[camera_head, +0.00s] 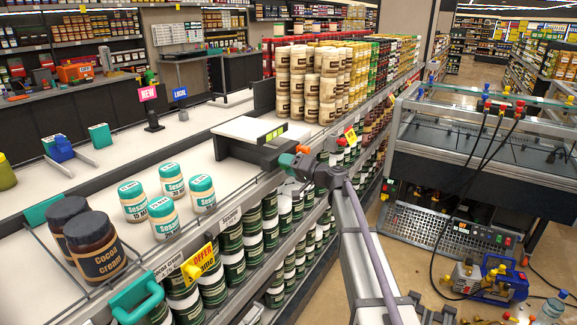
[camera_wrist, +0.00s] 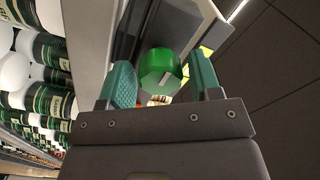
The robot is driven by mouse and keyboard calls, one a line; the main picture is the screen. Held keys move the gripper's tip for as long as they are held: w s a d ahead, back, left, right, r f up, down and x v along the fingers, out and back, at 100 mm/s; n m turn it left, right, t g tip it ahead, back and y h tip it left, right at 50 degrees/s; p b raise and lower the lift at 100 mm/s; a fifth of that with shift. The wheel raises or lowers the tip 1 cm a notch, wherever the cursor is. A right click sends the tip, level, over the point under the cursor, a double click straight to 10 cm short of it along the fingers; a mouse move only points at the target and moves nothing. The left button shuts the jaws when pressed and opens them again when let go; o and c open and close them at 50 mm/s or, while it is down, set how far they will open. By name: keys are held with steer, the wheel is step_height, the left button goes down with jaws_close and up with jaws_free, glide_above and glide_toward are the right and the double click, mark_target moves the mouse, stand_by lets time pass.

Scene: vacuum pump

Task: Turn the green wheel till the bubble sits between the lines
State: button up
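The green wheel (camera_wrist: 160,68) is a short, bright green cylinder with a pale mark on its face, in the wrist view. My gripper (camera_wrist: 163,84) is open, with one teal finger on each side of the wheel. Gaps show between the fingers and the wheel, and I see no contact. In the head view my gripper (camera_head: 297,164) is at the front edge of a white-topped device (camera_head: 262,130) on the shelf; I cannot clearly tell the wheel from the fingers there. A yellow-green vial strip (camera_head: 275,134) with dark lines is on the device. The bubble is too small to make out.
Stacked jars (camera_head: 312,85) stand behind the device. Teal-lidded jars (camera_head: 160,218) and brown cream jars (camera_head: 93,245) stand at the front left. A wire rail runs along the shelf edge. A yellow offer sign (camera_head: 199,263) sticks out below. Green-labelled jars fill the lower shelves.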

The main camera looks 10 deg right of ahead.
steer(key=shift+o, duration=0.7)
steer(key=v, duration=1.1)
